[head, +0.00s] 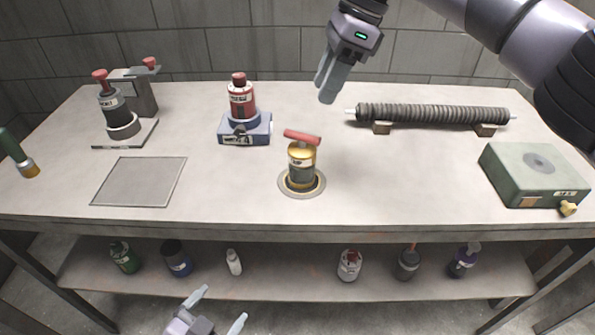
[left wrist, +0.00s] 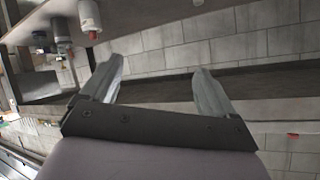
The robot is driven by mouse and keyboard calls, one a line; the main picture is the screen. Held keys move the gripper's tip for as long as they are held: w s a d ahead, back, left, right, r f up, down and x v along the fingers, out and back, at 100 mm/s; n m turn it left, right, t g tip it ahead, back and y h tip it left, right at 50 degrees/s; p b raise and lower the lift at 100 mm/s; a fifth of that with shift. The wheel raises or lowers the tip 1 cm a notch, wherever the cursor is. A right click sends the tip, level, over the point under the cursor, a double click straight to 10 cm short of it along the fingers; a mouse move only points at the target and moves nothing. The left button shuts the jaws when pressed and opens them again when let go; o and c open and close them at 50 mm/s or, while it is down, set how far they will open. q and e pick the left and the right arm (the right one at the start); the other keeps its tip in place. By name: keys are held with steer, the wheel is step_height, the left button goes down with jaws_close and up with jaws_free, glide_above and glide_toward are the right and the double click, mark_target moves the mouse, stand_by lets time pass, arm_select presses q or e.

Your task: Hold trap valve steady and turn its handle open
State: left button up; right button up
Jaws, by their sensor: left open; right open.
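The trap valve appears to be the upright brass-and-dark body (head: 301,165) on a round base plate near the table's front middle. Its red bar handle (head: 302,137) lies crosswise on top, slanting slightly down to the right. My left gripper (head: 221,307) is open and empty, low in front of the table and left of the valve. Its spread fingers also show in the left wrist view (left wrist: 155,82), with nothing between them. My right gripper (head: 327,82) is open and empty above the table's back, behind and slightly right of the valve, fingers pointing down.
A red bottle on a blue base (head: 240,105) stands left of the valve. A dark ribbed tube (head: 432,114) rests on blocks at the back right. A green box (head: 535,175) is at the right. A grey square plate (head: 139,181) lies left. Bottles stand on the lower shelf (head: 300,275).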

mark_target(299, 174)
arm_select(q)
steer(key=w+d+r+m+t+h, duration=0.1)
steer(key=w+d+r+m+h, duration=0.3)
steer(key=d+r+m, duration=0.85)
steer(key=w+d+r+m+t+h, duration=0.1)
steer(key=w+d+r+m+h, duration=0.35)
steer(key=m, duration=1.45)
steer(key=w+y, duration=0.4)
steer(key=w, duration=0.1)
steer(key=w+y, duration=0.2)
steer(key=y, duration=0.1)
steer(key=shift+w+a+r+n, duration=0.2)
steer(key=shift+a+n, duration=0.05)
steer(key=shift+a, duration=0.15)
steer(key=shift+w+a+r+n+y, duration=0.2)
steer(key=shift+w+a+y, duration=0.15)
steer(key=shift+w+y, duration=0.25)
steer(key=shift+w+a+r+n+y, duration=0.15)
steer(key=shift+w+a+y, duration=0.2)
steer(key=shift+y, duration=0.4)
steer(key=shift+x, duration=3.5)
steer(key=shift+s+f, duration=0.1)
steer(key=shift+f, duration=0.05)
steer(key=c, duration=1.2)
